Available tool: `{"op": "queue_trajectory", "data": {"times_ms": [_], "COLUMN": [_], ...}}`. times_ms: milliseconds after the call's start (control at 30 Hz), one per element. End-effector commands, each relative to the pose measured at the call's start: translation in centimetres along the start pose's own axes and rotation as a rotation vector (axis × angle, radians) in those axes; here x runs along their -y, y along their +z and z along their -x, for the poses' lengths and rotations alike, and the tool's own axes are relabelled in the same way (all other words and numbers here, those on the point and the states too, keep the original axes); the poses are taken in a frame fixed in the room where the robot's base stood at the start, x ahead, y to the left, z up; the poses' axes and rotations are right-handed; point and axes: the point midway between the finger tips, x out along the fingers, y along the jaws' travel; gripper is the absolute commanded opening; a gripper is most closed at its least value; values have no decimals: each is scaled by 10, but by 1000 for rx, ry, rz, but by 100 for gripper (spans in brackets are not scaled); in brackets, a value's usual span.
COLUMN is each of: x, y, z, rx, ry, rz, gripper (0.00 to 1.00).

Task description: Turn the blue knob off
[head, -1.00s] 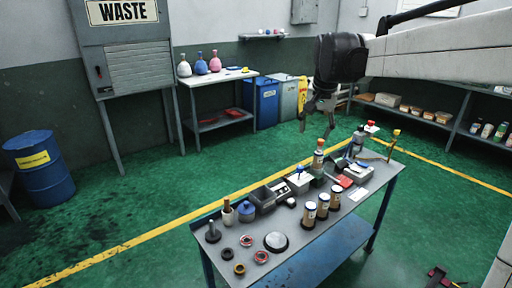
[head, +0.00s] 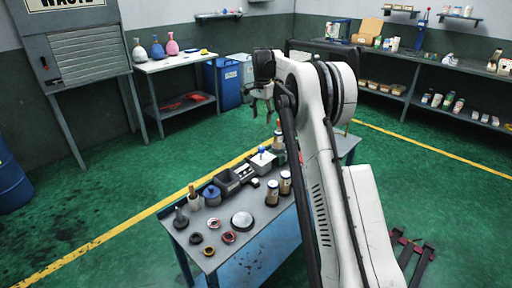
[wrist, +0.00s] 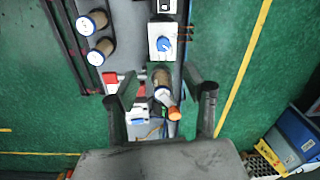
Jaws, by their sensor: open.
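The blue knob (head: 262,149) sits on top of a small white box (head: 263,165) on the grey work table (head: 256,217). In the wrist view the knob (wrist: 163,43) is seen from above on the white box (wrist: 153,31), beyond my fingertips. My gripper (head: 261,108) hangs above the far side of the table, fingers pointing down, apart from the knob. In the wrist view my gripper (wrist: 161,92) is open, with a brown bottle (wrist: 162,80) showing between and below its fingers. It holds nothing.
Two brown jars (head: 272,193) stand near the white box. A dark device (head: 227,182), a blue pot (head: 212,195) and several rings lie on the left part of the table. My arm hides the table's right part.

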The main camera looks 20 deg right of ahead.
Motion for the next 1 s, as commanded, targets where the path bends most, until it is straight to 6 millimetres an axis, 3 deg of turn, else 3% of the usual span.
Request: {"op": "queue_trajectory", "data": {"times_ms": [200, 467, 1000], "x": [0, 0, -2], "y": [-20, -22, -19], "z": [-28, -47, -141], "rx": [22, 26, 25], "ry": [23, 28, 27], "rz": [-59, -68, -67], "gripper": [46, 46, 46]}}
